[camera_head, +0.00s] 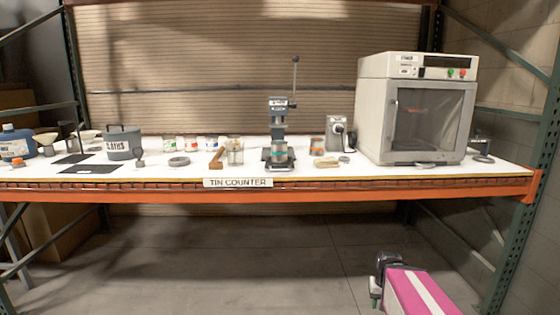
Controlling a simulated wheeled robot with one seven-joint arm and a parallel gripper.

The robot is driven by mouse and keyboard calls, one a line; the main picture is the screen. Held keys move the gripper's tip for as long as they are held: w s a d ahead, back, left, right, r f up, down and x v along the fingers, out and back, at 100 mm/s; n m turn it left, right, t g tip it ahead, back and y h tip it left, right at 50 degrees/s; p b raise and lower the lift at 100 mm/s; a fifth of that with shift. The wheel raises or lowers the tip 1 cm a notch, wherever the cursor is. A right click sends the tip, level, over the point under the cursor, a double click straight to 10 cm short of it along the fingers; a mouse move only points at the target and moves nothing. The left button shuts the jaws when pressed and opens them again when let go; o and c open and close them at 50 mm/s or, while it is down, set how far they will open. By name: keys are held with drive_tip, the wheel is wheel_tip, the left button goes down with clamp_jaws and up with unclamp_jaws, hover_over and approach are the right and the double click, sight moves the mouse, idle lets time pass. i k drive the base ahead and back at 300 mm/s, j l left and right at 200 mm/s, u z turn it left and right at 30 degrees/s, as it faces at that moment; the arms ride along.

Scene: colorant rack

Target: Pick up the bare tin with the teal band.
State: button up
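A small bare metal tin with a teal band (279,150) stands upright on the base of a grey press, under its head, near the middle of the counter. A bare tin with an orange-brown band (317,147) stands to its right. My gripper (376,292) is at the lower right, in front of and below the counter edge, well apart from the tins. It is small and dark here, and I cannot tell whether its fingers are open or shut.
The press (278,112) has a tall lever. A large white shaker cabinet (415,108) stands at right. White tins with coloured labels (190,145), a clear container (235,152), and a wooden block (216,159) are left of the press. An orange beam (130,194) edges the counter (340,175).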

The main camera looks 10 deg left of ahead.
sight(279, 153)
drive_tip(key=i+l+u, duration=0.1)
drive_tip(key=l+u, duration=0.65)
drive_tip(key=l, duration=0.15)
drive_tip(key=l+u, duration=0.35)
drive_tip(key=l, duration=0.15)
